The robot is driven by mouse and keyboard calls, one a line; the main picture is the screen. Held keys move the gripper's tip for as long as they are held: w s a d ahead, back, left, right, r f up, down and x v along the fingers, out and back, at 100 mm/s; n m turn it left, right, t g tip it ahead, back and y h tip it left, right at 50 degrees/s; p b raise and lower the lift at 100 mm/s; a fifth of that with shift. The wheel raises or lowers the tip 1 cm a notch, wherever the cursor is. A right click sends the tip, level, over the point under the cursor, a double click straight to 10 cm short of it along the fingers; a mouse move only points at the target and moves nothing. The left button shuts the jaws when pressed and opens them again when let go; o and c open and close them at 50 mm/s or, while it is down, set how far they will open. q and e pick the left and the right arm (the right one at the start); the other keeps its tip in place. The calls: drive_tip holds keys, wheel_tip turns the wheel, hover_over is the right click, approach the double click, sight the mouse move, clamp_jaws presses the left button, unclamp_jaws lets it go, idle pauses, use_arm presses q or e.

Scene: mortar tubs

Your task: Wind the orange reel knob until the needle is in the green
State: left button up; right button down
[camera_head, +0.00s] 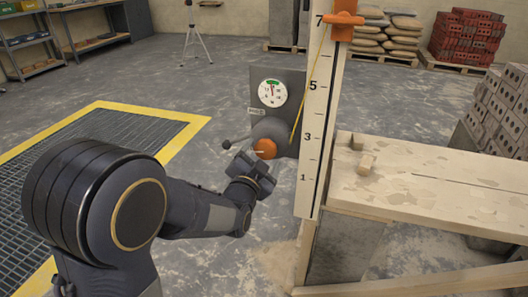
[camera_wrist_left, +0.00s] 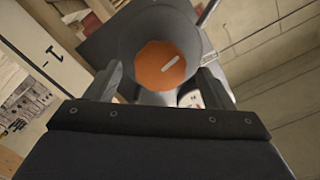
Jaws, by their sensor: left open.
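The orange reel knob (camera_head: 265,149) sits on the front of a grey reel, below a round white gauge (camera_head: 272,93) on a dark panel. The gauge has a green band at its top; its dark needle looks near upright, but is too small to read exactly. My left gripper (camera_head: 253,168) is open just in front of and below the knob. In the left wrist view the knob (camera_wrist_left: 160,66), with a pale bar mark, lies ahead between the two spread fingers, and no contact shows. A finger there hides part of the gauge (camera_wrist_left: 191,99). My right gripper is out of view.
A wooden bench (camera_head: 430,180) with small blocks is at right. A yellow-edged floor grate (camera_head: 190,130) is at left.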

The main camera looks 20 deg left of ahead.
use_arm(q)
drive_tip(key=s+p, duration=0.1)
drive_tip(key=s, duration=0.4)
drive_tip(key=shift+s, duration=0.35)
drive_tip(key=shift+a, duration=0.1)
idle(0.7)
drive_tip(key=s+a+f+n+g+h, duration=0.1)
drive_tip(key=s+f+n+g, duration=0.2)
drive_tip(key=s, duration=0.6)
drive_tip(key=s+a+f+n+g+h, duration=0.1)
drive_tip(key=s+n+g, duration=0.35)
drive_tip(key=s, duration=0.45)
drive_tip(key=s+a+f+n+g+h, duration=0.1)
drive_tip(key=s+f+n+g, duration=0.1)
drive_tip(key=s+g, duration=0.5)
wheel_tip(320, 180, up, 26)
drive_tip(key=s+t+p, duration=0.2)
drive_tip(key=p, duration=2.4)
drive_tip(key=shift+a, duration=0.1)
